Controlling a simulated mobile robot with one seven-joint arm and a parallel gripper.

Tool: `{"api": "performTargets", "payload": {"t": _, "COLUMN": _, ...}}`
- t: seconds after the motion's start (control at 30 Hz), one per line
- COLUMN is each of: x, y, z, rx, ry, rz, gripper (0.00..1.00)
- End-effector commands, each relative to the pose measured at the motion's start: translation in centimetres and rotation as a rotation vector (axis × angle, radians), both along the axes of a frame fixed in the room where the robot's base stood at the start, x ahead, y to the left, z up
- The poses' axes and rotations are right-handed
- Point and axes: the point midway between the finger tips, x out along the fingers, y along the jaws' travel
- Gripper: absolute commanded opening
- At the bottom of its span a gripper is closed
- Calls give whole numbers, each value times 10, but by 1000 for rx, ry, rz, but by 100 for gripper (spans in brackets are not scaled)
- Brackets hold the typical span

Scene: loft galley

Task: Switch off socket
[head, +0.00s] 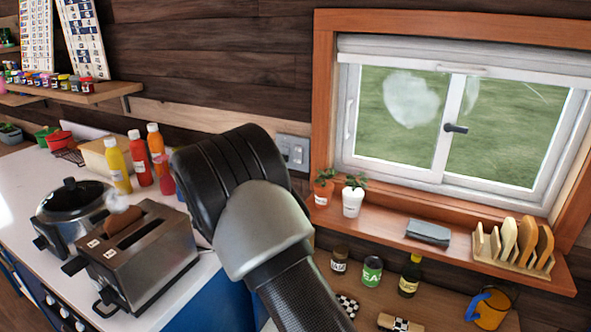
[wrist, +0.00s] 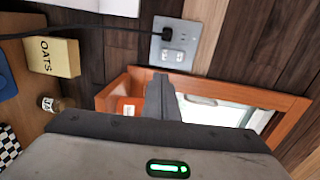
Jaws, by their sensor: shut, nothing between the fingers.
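The socket is a grey metal wall plate on the dark wood wall, left of the window in the head view (head: 293,150). My arm is close to its left side there. In the wrist view the socket (wrist: 176,46) is at top centre, with a black plug in it and a dark cable running left. Small square details sit on the plate; their on or off position is too small to tell. My gripper (wrist: 161,80) is shut and empty, its fingertips just below the plate in the wrist view. Contact cannot be told. In the head view my arm hides the gripper.
The window frame (head: 325,100) and wooden sill (head: 385,225) with potted plants (head: 353,197) stand right of the socket. A toaster (head: 140,262), a pot (head: 72,210) and sauce bottles (head: 140,158) crowd the counter at left. An oats box (wrist: 52,57) shows in the wrist view.

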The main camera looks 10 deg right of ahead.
Motion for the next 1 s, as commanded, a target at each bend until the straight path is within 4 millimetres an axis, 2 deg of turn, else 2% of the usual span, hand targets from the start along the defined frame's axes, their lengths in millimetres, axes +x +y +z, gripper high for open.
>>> {"api": "performTargets", "payload": {"t": 0.17, "x": 17, "y": -15, "z": -2, "rx": -2, "ry": 1, "rz": -3, "gripper": 0}}
{"api": "performTargets", "payload": {"t": 0.6, "x": 89, "y": -66, "z": -12, "rx": -3, "ry": 1, "rz": -2, "gripper": 0}}
{"api": "performTargets", "payload": {"t": 0.8, "x": 106, "y": -78, "z": -16, "rx": -2, "ry": 1, "rz": 0, "gripper": 0}}
{"api": "performTargets", "payload": {"t": 1.0, "x": 111, "y": -81, "z": -17, "rx": -1, "ry": 2, "rz": 0, "gripper": 0}}
